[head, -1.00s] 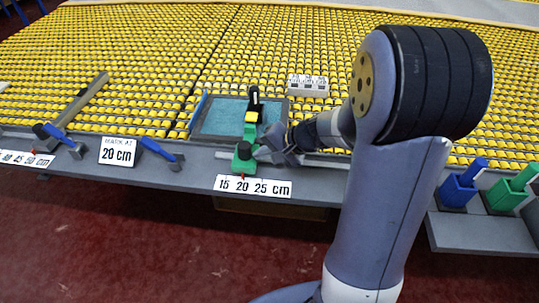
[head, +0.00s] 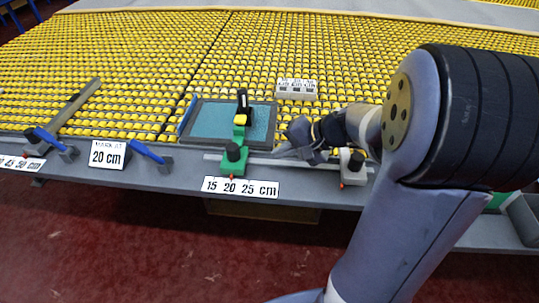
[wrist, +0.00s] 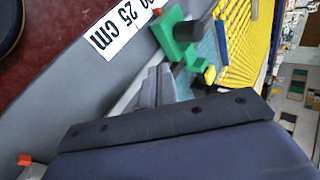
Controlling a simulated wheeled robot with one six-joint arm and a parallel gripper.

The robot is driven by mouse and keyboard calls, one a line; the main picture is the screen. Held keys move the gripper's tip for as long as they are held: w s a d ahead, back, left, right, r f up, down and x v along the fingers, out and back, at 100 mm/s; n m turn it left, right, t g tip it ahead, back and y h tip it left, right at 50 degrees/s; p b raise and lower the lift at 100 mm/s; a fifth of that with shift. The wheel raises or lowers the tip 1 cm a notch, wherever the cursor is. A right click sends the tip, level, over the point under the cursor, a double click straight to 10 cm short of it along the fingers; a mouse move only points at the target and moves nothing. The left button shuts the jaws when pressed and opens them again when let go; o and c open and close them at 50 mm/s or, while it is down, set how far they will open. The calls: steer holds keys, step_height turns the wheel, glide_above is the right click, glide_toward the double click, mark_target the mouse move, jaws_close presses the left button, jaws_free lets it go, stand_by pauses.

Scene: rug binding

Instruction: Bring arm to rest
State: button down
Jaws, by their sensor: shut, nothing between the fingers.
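My gripper (head: 300,143) is shut and empty in the head view, above the bench edge just right of the green slider. In the wrist view its fingers (wrist: 158,85) show only in part beyond my wrist housing. The green slider (head: 232,168) with a black knob sits on a pale rail (head: 268,161) and reaches over a teal pad (head: 225,123) in a grey frame. It also shows in the wrist view (wrist: 182,38). My gripper looks apart from the slider. My arm covers the right of the head view.
A white block with a dark knob (head: 351,168) stands on the rail close to my gripper. Sign cards reading "15 20 25 cm" (head: 240,187) and "20 cm" (head: 106,155) are on the bench front. Blue-handled tools (head: 146,151) lie left. Yellow rollers (head: 330,60) fill the table behind.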

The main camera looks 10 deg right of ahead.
steer(key=shift+v, duration=1.45)
steer(key=shift+a+f, duration=0.1)
